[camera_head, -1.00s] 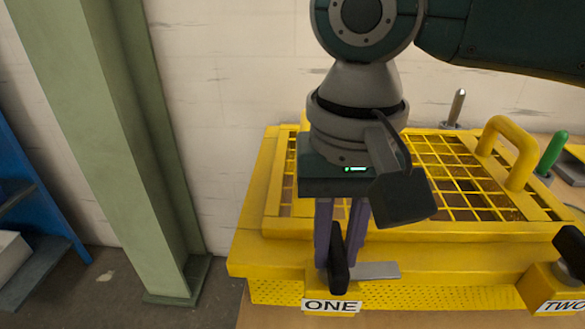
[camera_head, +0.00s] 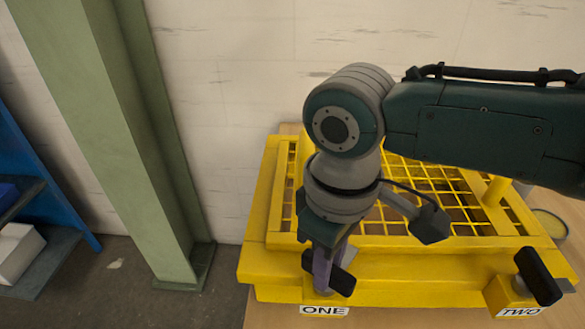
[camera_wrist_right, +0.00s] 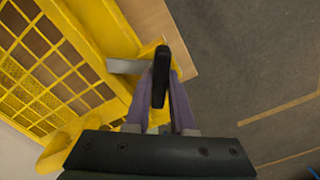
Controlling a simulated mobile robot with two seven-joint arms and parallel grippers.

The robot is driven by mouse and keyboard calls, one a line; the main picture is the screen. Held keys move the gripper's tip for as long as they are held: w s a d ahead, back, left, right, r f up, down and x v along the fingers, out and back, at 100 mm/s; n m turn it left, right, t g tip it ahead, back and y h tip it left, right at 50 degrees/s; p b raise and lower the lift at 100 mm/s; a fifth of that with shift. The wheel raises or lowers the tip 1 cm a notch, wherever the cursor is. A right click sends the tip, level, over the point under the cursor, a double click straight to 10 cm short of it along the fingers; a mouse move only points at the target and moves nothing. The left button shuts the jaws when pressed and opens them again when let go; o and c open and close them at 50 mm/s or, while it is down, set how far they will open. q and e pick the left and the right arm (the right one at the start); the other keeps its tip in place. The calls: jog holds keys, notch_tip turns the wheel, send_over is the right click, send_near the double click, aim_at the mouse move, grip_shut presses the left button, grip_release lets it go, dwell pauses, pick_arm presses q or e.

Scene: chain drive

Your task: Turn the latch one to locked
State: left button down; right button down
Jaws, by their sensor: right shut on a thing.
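Latch one has a black handle (camera_head: 330,272) above the ONE label (camera_head: 324,310), at the front left corner of the yellow guard (camera_head: 400,262). My right gripper (camera_head: 323,268) reaches down onto this handle from above. In the right wrist view, the purple fingers of the gripper (camera_wrist_right: 160,100) are shut on either side of the black handle (camera_wrist_right: 161,75). A flat grey metal tongue (camera_wrist_right: 125,66) sticks out from the latch towards the guard's side in that view. My left gripper is not in view.
Latch two, with a black handle (camera_head: 539,275), stands at the front right over the TWO label (camera_head: 520,311). A green column (camera_head: 120,140) rises at the left. My right arm covers part of the mesh.

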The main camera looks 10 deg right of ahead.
jog(key=n, duration=0.3)
jog(key=shift+n+p, duration=0.3)
jog(key=shift+p, duration=0.05)
jog(key=shift+n, duration=1.7)
jog(key=c, duration=0.8)
grip_release()
jog(key=shift+o, duration=0.2)
notch_tip(320, 180, up, 10)
jog(key=shift+p, duration=0.9)
